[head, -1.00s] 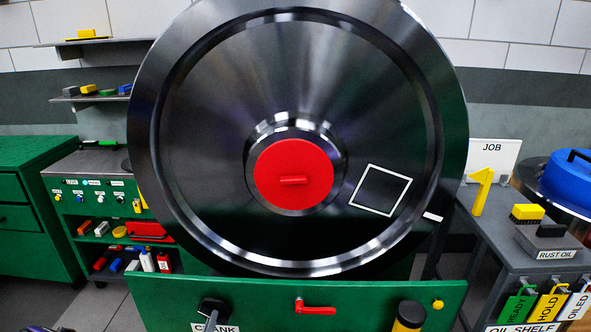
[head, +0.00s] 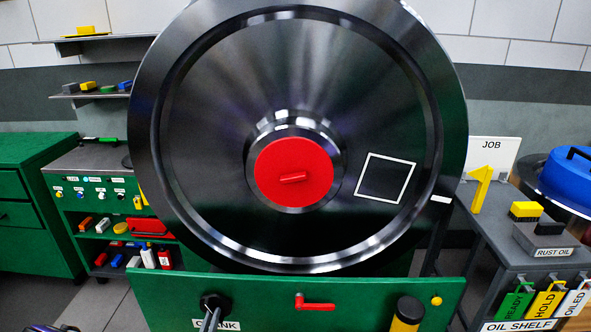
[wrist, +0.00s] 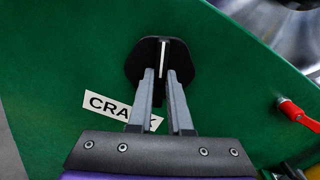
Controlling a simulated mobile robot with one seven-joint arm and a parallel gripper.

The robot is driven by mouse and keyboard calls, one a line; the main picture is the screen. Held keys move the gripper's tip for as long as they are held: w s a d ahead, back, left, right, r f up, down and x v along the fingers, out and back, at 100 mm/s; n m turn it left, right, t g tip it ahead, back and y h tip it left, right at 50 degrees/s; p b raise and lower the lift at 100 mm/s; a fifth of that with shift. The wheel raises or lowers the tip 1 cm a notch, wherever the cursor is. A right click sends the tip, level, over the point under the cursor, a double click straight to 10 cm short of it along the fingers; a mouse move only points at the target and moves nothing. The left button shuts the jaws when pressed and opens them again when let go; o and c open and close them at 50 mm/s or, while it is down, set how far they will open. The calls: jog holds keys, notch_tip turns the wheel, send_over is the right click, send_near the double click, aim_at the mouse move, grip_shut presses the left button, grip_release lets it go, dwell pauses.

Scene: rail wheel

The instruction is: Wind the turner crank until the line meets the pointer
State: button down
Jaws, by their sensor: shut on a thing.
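The big dark steel wheel (head: 230,200) fills the middle of the head view, with a red hub cap (head: 293,174) and a white square outline on its face. A short white line (head: 440,199) is on the wheel's right rim. The yellow pointer (head: 481,190) stands just right of the rim, slightly above the line, with a gap between them. The black crank (head: 212,303) is on the green panel at the lower left. My gripper (wrist: 161,76) is shut on the crank in the wrist view, and its fingers partly cover the CRANK label (wrist: 110,104).
The green panel (head: 370,290) also carries a red lever (head: 316,306), a yellow knob (head: 436,300) and a black and yellow cylinder (head: 407,314). At right is a grey bench with a JOB sign (head: 493,151). Green cabinets (head: 35,205) stand at left.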

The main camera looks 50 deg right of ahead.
jog(key=m, duration=0.4)
jog(key=shift+m+p, duration=0.3)
jog(key=shift+p, duration=0.1)
jog(key=m, duration=0.3)
jog(key=shift+m+p, duration=0.35)
jog(key=shift+m, duration=0.05)
jog(key=c, duration=0.7)
grip_release()
jog(key=shift+p+v, duration=0.35)
jog(key=shift+v, duration=3.2)
